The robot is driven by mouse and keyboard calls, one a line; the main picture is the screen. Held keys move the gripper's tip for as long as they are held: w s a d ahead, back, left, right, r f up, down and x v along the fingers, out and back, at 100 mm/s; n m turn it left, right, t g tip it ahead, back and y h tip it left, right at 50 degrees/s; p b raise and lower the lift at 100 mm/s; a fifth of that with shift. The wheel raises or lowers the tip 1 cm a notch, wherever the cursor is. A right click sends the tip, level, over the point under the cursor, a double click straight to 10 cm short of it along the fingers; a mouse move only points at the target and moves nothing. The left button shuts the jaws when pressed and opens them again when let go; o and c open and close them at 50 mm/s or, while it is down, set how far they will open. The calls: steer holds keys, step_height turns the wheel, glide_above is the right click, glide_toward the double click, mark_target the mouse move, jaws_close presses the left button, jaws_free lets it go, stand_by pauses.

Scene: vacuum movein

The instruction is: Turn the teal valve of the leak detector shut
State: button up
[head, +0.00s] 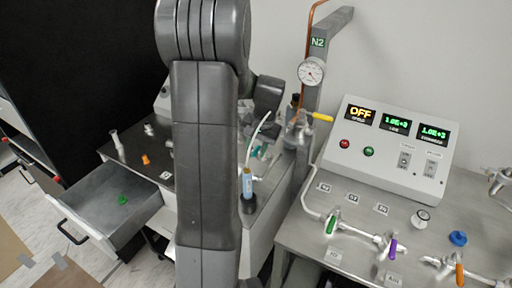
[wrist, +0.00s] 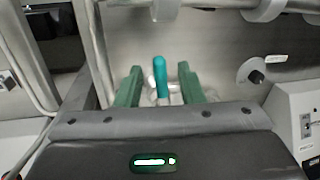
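In the wrist view the teal valve handle (wrist: 160,76) stands upright between the two green fingers of my gripper (wrist: 160,70). The fingers are apart, with a gap on each side of the handle. The fingertips are near the handle's height in the picture; how deep it sits between them is hard to tell. The valve body behind the handle is partly hidden. In the head view my arm covers much of this spot, and a small teal patch (head: 260,151) shows to its right; I cannot tell whether it is handle or finger.
A post with an N2 label and round gauge (head: 312,71) stands close on the right, with a yellow-handled valve (head: 322,117). A control box (head: 388,148) and green, purple and orange valves are on the right bench. An open drawer (head: 108,199) juts out at left.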

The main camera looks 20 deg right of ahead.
jaws_close()
steer(key=shift+w+a+m, duration=0.25)
steer(key=shift+a+m, duration=0.05)
steer(key=shift+m, duration=0.4)
jaws_free()
step_height(320, 180, up, 14)
steer(key=s+d, duration=0.1)
steer(key=s, duration=0.1)
steer(key=shift+d+f+b, duration=0.25)
steer(key=shift+d+b, duration=0.15)
steer(key=shift+b, duration=0.05)
